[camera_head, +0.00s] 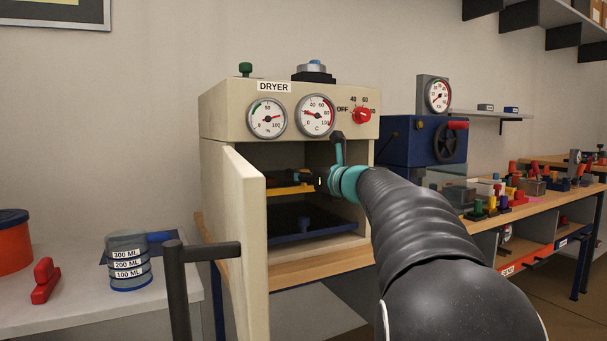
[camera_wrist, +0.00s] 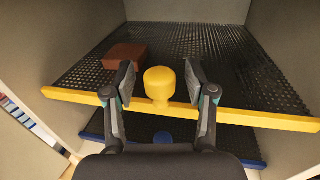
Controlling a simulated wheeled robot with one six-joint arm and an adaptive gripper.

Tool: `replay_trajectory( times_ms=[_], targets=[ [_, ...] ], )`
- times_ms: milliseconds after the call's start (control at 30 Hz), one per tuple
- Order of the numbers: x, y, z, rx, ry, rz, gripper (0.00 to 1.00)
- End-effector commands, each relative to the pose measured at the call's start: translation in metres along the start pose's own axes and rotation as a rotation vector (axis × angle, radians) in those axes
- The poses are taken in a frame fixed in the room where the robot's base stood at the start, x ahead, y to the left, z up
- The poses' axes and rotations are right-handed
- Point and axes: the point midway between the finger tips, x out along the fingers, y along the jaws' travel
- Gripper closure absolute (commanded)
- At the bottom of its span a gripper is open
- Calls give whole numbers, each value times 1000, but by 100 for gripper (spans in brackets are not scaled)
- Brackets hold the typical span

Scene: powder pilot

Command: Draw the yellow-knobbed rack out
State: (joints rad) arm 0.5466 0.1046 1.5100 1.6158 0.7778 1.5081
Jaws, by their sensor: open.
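The upper rack (camera_wrist: 225,62) is a black mesh shelf with a yellow front bar and a yellow knob (camera_wrist: 159,84). It sits inside the dryer (camera_head: 228,124), whose door (camera_head: 247,225) stands open. In the head view the yellow front bar (camera_head: 290,190) shows partly, behind my gripper. My gripper (camera_wrist: 159,79) is open, with one finger on each side of the yellow knob and visible gaps between them. A reddish-brown block (camera_wrist: 125,57) lies on the upper rack, left of the knob. In the head view my gripper's fingertips are hard to make out.
A lower rack with a blue front bar (camera_head: 312,235) and a blue knob (camera_wrist: 163,138) sits below. The dryer's side walls flank the racks closely. The open door with its dark handle (camera_head: 208,252) stands left of my arm. A measuring jug (camera_head: 128,262) stands on the left counter.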

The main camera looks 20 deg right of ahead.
Motion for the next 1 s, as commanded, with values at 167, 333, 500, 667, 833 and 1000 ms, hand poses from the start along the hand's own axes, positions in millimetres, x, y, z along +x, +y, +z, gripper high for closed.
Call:
replay_trajectory(
  times_ms=[167, 333, 500, 667, 833, 1000],
  targets=[
    [2, 0, 0, 0, 0, 0, 44],
    [2, 0, 0, 0, 0, 0, 54],
    [2, 0, 0, 0, 0, 0, 97],
    [2, 0, 0, 0, 0, 0, 100],
    [2, 0, 0, 0, 0, 0, 100],
    [-4, 1, 0, 0, 0, -1, 100]
  ],
)
